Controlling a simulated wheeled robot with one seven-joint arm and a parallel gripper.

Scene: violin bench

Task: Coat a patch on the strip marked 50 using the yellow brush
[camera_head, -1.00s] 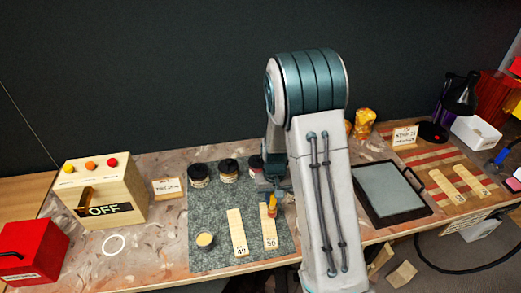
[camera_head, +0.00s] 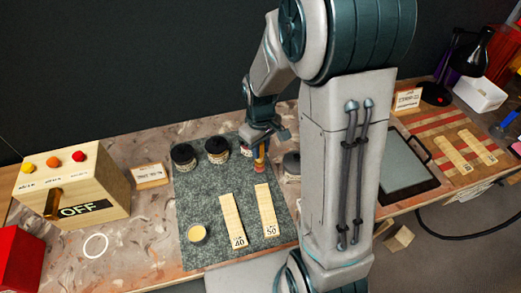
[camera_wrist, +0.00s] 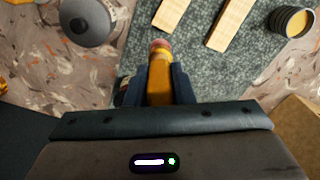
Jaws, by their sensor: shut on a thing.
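The strip marked 50 (camera_head: 266,210) is a pale wooden strip on the grey mat (camera_head: 205,262), to the right of the strip marked 40 (camera_head: 232,221). No coated patch can be made out on it. My gripper (camera_head: 260,148) is shut on the yellow brush (camera_head: 261,159), beyond the far end of strip 50 and near the row of jars. In the wrist view the brush (camera_wrist: 159,80) sits between both fingers (camera_wrist: 160,85), its reddish end towards the strips and apart from them. A small cup of yellowish liquid (camera_head: 197,233) stands left of strip 40.
Dark-lidded jars (camera_head: 184,157) stand along the mat's far edge, and a grey-lidded jar (camera_head: 292,164) stands right of my gripper. A switch box reading OFF (camera_head: 75,190) is on the left. A dark-framed tray (camera_head: 408,165) and more strips (camera_head: 452,152) lie right.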

